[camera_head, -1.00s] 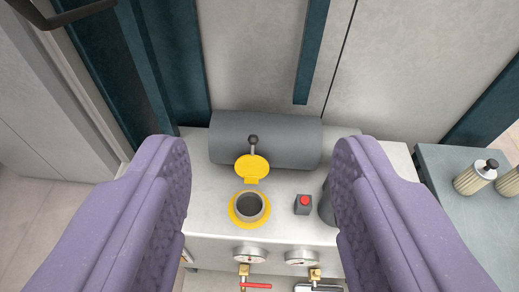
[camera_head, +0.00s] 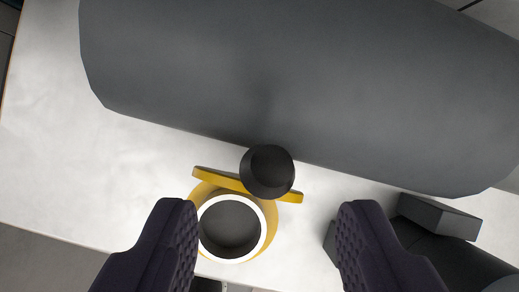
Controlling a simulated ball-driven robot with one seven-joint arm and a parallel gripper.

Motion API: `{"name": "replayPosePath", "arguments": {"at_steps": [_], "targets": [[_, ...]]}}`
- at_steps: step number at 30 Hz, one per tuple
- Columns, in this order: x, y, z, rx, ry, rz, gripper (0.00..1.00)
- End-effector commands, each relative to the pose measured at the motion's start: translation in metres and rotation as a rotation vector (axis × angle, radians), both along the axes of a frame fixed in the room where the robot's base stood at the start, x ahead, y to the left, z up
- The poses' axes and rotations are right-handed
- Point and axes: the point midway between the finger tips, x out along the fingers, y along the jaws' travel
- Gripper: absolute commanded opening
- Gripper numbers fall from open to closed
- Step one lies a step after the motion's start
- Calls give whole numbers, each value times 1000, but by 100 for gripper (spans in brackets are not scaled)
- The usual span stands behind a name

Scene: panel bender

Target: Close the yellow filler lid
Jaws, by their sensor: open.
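The yellow filler lid (camera_head: 290,196) stands open, seen nearly edge-on at the back of the filler neck. A black round knob (camera_head: 268,172) is in front of the lid from this view and hides part of it. The filler neck (camera_head: 205,190) has a yellow collar, a white rim and a dark open mouth. My gripper (camera_head: 265,232) is open, with one purple finger left of the neck and one right of it. Nothing is between the fingers except the neck and lid seen below. I cannot tell the height above them.
A large dark grey cylinder (camera_head: 300,80) lies just behind the lid. A dark block and rounded part (camera_head: 440,217) stand close to the right finger. The pale metal top (camera_head: 90,170) is clear at left.

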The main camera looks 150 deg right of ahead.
Motion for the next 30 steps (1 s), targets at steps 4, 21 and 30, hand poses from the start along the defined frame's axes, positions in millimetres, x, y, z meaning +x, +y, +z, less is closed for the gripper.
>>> {"name": "replayPosePath", "arguments": {"at_steps": [4, 21, 30], "targets": [[9, -3, -23, 1, 1, 1, 54], [15, -6, -36, -2, -2, 1, 22], [15, -6, -36, -2, -3, 1, 0]]}}
